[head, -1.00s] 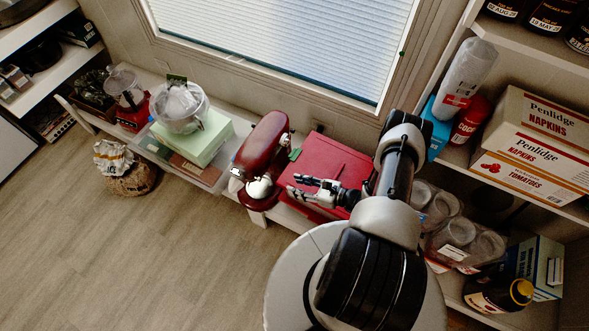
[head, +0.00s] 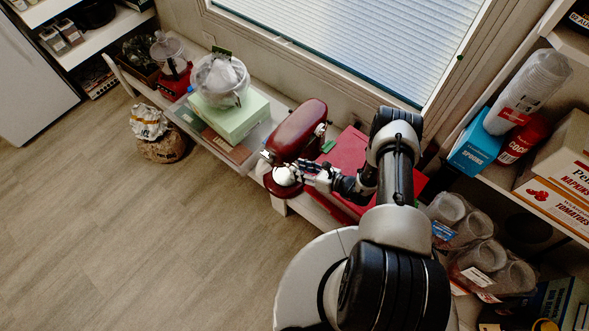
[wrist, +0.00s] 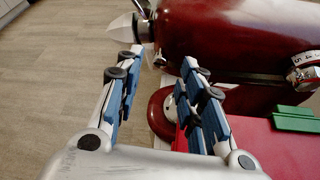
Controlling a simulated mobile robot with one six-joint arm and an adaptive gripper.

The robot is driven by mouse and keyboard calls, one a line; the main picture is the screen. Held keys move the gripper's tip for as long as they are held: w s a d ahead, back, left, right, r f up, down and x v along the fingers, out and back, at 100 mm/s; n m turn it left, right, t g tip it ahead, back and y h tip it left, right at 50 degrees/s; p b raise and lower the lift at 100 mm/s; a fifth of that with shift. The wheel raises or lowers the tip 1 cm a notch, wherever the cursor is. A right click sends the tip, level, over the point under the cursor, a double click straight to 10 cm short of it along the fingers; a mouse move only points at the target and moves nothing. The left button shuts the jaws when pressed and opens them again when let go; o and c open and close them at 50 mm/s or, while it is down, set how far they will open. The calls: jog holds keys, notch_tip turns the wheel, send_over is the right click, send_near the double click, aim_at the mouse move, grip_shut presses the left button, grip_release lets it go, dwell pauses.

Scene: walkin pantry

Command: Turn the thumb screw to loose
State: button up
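A dark red stand mixer (head: 298,128) stands on the low shelf; its head crosses the top of the wrist view (wrist: 235,40). Small metal fittings show at the front end of the head, with one piece (wrist: 143,8) at the top edge of the wrist view. I cannot tell surely which fitting is the thumb screw, or how far it is turned. A pale cone-shaped part (wrist: 124,29) is below the front end. My gripper (wrist: 160,62) is open and empty, its fingers apart beside the mixer's front. In the head view my gripper (head: 303,170) is just right of the pale part.
A red box (head: 350,155) with a green item (wrist: 297,118) on it is right of the mixer. Shelves of goods stand at right.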

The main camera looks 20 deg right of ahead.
aim_at(287, 165)
jog(key=shift+b+x, duration=0.35)
jog(key=shift+x, duration=1.25)
grip_shut()
